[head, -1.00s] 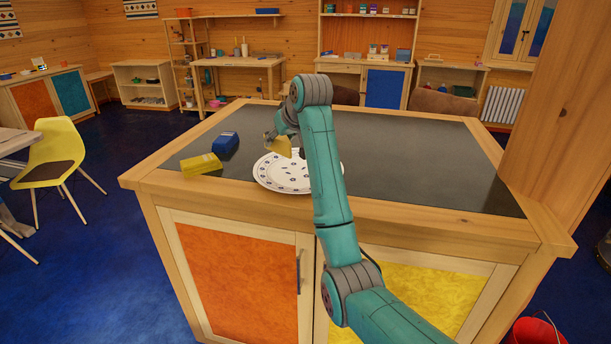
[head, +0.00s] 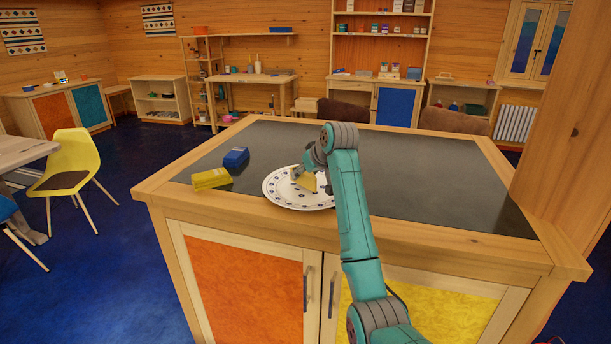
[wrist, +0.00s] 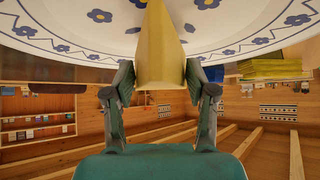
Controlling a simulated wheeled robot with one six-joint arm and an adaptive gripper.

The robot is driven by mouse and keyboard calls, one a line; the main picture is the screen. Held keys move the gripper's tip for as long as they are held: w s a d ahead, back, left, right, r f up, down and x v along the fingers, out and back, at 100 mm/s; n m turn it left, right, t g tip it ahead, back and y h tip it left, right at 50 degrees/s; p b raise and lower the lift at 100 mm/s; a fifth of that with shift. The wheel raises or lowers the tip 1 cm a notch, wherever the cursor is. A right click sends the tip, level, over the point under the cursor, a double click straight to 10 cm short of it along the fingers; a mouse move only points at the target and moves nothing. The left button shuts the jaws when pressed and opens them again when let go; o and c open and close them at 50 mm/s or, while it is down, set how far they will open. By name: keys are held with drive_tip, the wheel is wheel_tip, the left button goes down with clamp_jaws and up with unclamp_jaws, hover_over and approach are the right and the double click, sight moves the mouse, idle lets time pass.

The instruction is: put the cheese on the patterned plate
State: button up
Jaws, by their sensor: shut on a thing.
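The cheese is a yellow wedge (head: 306,181), held at the patterned plate. The plate (head: 285,196) is white with blue flowers and lies on the dark counter top. My gripper (head: 299,173) is over the plate and shut on the cheese. In the wrist view the cheese (wrist: 160,50) sits between the two fingers of my gripper (wrist: 160,80), with the plate (wrist: 245,35) right beside its tip. I cannot tell whether the cheese touches the plate. My arm hides the plate's right edge.
A yellow box (head: 211,179) and a blue box (head: 236,157) stand on the counter (head: 420,180) left of the plate. The counter right of my arm is clear. A wooden post (head: 565,120) rises at the right edge.

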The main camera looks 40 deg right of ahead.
drive_tip(key=shift+f, duration=0.4)
drive_tip(key=shift+f, duration=0.15)
drive_tip(key=o, duration=1.3)
drive_tip(key=v, duration=1.2)
